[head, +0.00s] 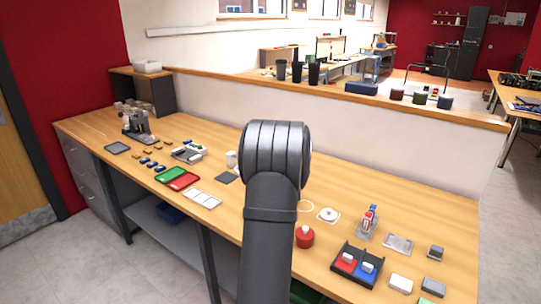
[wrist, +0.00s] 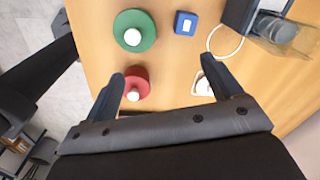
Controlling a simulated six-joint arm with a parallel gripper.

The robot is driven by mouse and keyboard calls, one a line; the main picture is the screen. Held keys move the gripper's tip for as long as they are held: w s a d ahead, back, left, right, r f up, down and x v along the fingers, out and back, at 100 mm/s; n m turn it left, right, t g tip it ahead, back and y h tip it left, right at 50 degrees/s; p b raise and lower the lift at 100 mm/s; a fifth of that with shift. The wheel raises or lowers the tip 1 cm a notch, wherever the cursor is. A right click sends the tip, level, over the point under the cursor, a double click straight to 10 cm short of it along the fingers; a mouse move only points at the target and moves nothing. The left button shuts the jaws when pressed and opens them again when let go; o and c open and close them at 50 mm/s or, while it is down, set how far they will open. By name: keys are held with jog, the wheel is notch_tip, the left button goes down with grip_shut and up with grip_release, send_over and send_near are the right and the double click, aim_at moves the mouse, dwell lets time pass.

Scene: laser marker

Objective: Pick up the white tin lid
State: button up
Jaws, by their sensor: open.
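The white tin lid (head: 328,214) looks like a small round white piece on a pale pad, on the bench just right of my arm in the head view. In the wrist view the white lid (wrist: 203,87) shows only in part, behind the right finger of my gripper. My gripper (wrist: 165,70) is open and empty above the bench, its fingers spread. It is hidden behind my arm in the head view. A red round lid (wrist: 135,83) with a white knob lies by the left finger; it also shows in the head view (head: 304,238).
A green round lid (wrist: 134,32) and a blue box (wrist: 186,23) lie beyond the fingers. A white ring (wrist: 212,40) and a clear glass (wrist: 283,34) stand close by. A black tray (head: 340,274) with red and blue compartments sits at the front right.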

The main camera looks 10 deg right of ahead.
jog(key=d+r+n+h, duration=0.4)
jog(key=d+r+n, duration=0.15)
jog(key=d, duration=0.25)
jog(key=n, duration=0.1)
send_near(328, 215)
jog(key=shift+s+d+f, duration=0.1)
jog(key=shift+f, duration=0.3)
jog(key=shift+s+d+f, duration=0.1)
jog(key=shift+s+f, duration=0.05)
jog(key=shift+f, duration=0.2)
jog(key=shift+w+x, duration=0.2)
jog(key=shift+x, duration=1.25)
jog(key=shift+w+x, duration=0.2)
jog(key=shift+x, duration=1.25)
jog(key=shift+c, duration=0.4)
jog(key=c, duration=1)
